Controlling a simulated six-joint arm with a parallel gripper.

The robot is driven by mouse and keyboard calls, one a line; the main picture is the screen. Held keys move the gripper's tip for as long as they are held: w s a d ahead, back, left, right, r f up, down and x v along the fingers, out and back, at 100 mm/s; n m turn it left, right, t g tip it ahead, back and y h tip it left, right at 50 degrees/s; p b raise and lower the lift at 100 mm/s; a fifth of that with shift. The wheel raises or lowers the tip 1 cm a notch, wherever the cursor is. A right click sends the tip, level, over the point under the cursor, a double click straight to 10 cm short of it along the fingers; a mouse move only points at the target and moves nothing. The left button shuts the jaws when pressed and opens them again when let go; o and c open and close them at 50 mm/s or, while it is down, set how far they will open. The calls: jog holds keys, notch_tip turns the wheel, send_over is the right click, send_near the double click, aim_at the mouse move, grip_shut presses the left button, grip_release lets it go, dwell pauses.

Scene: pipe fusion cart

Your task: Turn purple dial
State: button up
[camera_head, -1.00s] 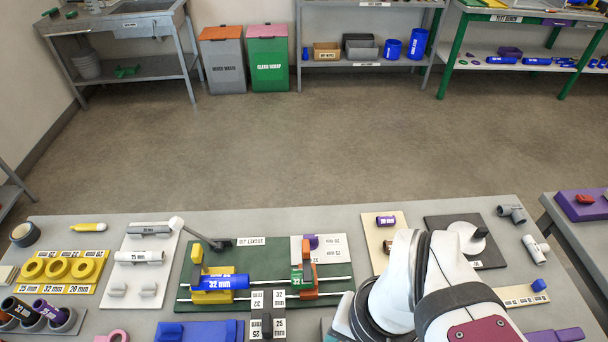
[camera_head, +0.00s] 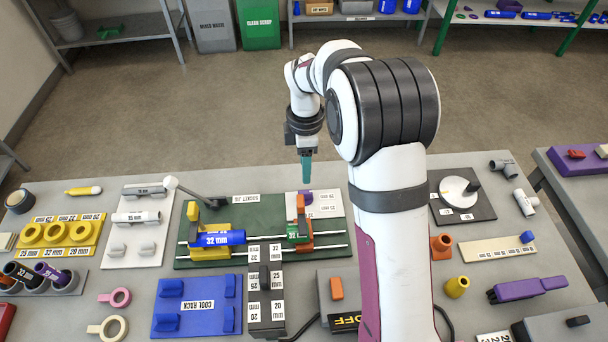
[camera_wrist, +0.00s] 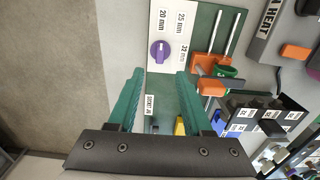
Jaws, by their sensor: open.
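The purple dial (camera_wrist: 160,51) is a round knob on a white plate (camera_wrist: 181,16) marked 20, 25 and 32 mm in the wrist view. In the head view the dial (camera_head: 307,197) sits at the back right of the green jig board (camera_head: 262,212), partly hidden behind an orange clamp. My gripper (camera_head: 306,178) points down above the back edge of the board, close to the dial. In the wrist view its two teal fingers (camera_wrist: 160,80) are apart with nothing between them, and the dial shows beyond the tips. The fingers do not touch the dial.
The orange clamp (camera_wrist: 206,72) with a green pipe piece stands beside the dial plate. A blue 32 mm pipe (camera_head: 222,238) lies in the yellow clamp to the left. A grey lever (camera_head: 196,192) with a white knob rises at the board's back left. The floor behind the table is clear.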

aim_at(305, 192)
notch_tip(305, 192, down, 10)
jog(key=shift+r, duration=0.15)
grip_shut()
